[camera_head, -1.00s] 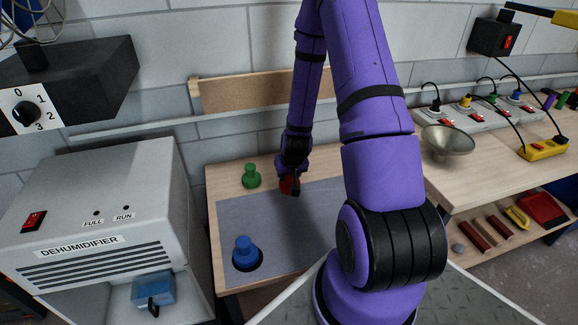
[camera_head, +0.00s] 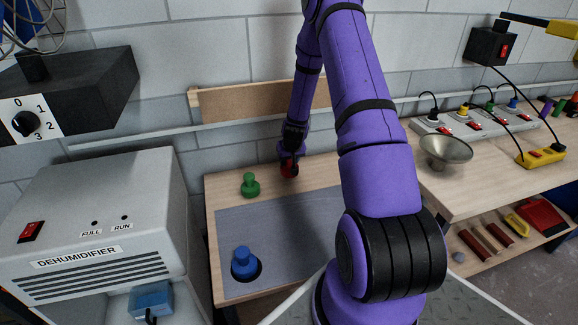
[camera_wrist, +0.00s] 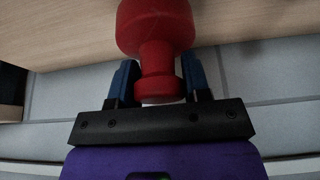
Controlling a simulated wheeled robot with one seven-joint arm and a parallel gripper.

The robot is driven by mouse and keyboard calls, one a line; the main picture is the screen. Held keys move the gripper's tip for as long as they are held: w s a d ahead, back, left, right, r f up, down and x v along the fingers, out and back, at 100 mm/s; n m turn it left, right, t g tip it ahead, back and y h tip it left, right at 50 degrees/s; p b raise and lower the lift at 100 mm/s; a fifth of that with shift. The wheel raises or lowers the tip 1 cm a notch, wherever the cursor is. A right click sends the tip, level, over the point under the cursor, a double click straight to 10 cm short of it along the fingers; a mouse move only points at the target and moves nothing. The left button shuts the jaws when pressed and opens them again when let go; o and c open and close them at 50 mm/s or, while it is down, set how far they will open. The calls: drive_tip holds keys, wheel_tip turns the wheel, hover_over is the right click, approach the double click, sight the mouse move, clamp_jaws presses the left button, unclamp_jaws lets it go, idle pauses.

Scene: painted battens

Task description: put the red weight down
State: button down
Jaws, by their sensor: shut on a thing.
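The red weight (camera_head: 289,171) is in my gripper (camera_head: 290,157), over the bare wooden strip behind the grey mat (camera_head: 300,220). In the wrist view, the red weight (camera_wrist: 157,25) shows a wide body and a narrower knob. The blue fingers of my gripper (camera_wrist: 158,80) are shut on either side of the knob. I cannot tell whether the weight's base touches the wood. The green weight (camera_head: 250,185) stands to its left on the wood. The blue weight (camera_head: 244,264) stands on a dark round spot at the mat's front left.
A wooden backboard (camera_head: 245,102) rises behind the bench. A grey dehumidifier (camera_head: 95,220) stands at the left. A second bench at the right holds a metal funnel-like bowl (camera_head: 445,150) and power strips. My own arm hides the bench's right part.

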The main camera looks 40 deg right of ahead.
sight(289, 165)
drive_tip(key=shift+w+d, duration=0.2)
drive_tip(key=shift+w, duration=0.05)
drive_tip(key=shift+f, duration=1.75)
drive_tip(key=shift+f, duration=0.1)
drive_tip(key=c, duration=0.6)
unclamp_jaws()
